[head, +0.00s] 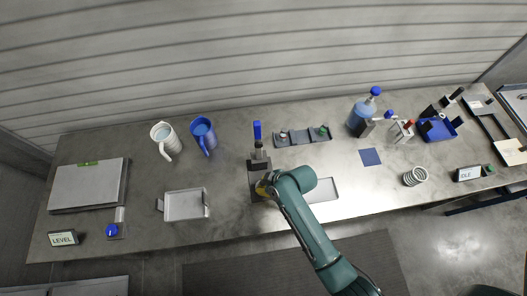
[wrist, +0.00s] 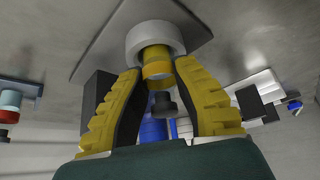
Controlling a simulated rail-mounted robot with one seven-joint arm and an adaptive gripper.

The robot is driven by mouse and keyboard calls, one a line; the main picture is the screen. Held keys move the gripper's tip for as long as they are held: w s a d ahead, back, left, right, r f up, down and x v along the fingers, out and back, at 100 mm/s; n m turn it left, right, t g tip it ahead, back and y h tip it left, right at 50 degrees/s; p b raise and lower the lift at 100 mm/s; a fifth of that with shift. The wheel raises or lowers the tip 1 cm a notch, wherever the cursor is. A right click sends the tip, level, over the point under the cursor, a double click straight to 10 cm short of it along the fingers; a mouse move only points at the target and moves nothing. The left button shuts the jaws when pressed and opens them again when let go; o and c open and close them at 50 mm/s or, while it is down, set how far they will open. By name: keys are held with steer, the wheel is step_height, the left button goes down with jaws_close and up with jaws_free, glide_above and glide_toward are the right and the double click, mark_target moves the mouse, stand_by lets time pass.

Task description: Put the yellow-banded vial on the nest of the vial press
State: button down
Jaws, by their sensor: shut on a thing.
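The vial press (head: 258,168) stands at the middle of the table, a dark body with an upright blue handle (head: 257,131). My gripper (head: 266,188) is at the front of the press. In the wrist view its two yellow ribbed fingers (wrist: 157,82) are shut on the yellow-banded vial (wrist: 157,69), whose yellow band shows between the fingertips. A pale round part (wrist: 133,42) surrounds the vial's far end. A dark round press part (wrist: 163,104) shows between the fingers. In the head view, my arm hides the vial and nest; I cannot tell whether the vial touches the nest.
A vial rack (head: 302,137) stands behind and right of the press. A shallow tray (head: 185,205) lies left, and another flat tray (head: 324,190) right, partly behind my arm. A white mug (head: 165,139) and a blue mug (head: 203,133) stand at the back left.

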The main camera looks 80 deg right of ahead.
steer(key=c, duration=0.9)
jaws_free()
steer(key=shift+c, duration=0.2)
steer(key=shift+r, duration=0.15)
steer(key=p+v, duration=0.1)
steer(key=v, duration=1.1)
